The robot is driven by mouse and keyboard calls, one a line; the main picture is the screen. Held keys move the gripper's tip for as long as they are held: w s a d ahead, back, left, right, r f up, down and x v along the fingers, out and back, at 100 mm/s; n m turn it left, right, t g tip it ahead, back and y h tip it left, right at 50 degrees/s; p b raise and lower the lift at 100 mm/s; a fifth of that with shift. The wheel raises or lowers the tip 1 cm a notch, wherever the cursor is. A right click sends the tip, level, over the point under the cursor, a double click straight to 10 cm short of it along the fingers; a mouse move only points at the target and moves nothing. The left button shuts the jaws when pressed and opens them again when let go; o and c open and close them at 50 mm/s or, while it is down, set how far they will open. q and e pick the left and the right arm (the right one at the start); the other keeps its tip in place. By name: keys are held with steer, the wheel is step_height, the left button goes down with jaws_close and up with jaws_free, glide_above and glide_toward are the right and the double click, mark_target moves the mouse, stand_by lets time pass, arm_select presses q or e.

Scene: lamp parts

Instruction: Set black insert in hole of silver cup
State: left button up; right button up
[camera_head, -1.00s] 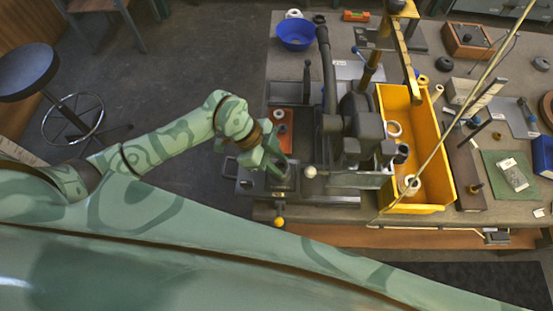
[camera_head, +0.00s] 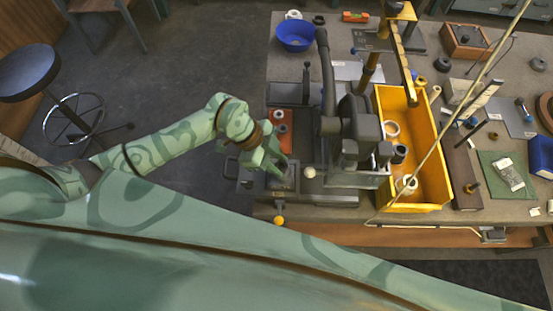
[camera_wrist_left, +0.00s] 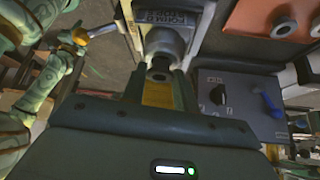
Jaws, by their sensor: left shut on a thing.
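My left gripper (camera_head: 281,168) is low over the grey machine bed at the front left of the bench. In the left wrist view its fingers (camera_wrist_left: 160,80) are shut on a small dark piece that appears to be the black insert (camera_wrist_left: 160,68). Just beyond the fingertips stands a grey metal housing (camera_wrist_left: 166,42) with raised lettering. I cannot tell whether it is the silver cup, or whether the insert touches it. In the head view the gripper hides the insert. My right gripper is not in view.
A grey machine (camera_head: 357,130) stands close right of my left gripper. A yellow bin (camera_head: 433,190) is farther right. An orange block (camera_head: 280,125) lies behind the gripper. A knob panel (camera_wrist_left: 230,95) is beside it in the wrist view. A yellow knob (camera_head: 279,220) protrudes at the front edge.

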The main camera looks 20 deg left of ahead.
arm_select(q)
steer(key=o, duration=1)
steer(key=p+v, duration=0.1)
steer(key=v, duration=1.5)
steer(key=shift+r, duration=0.15)
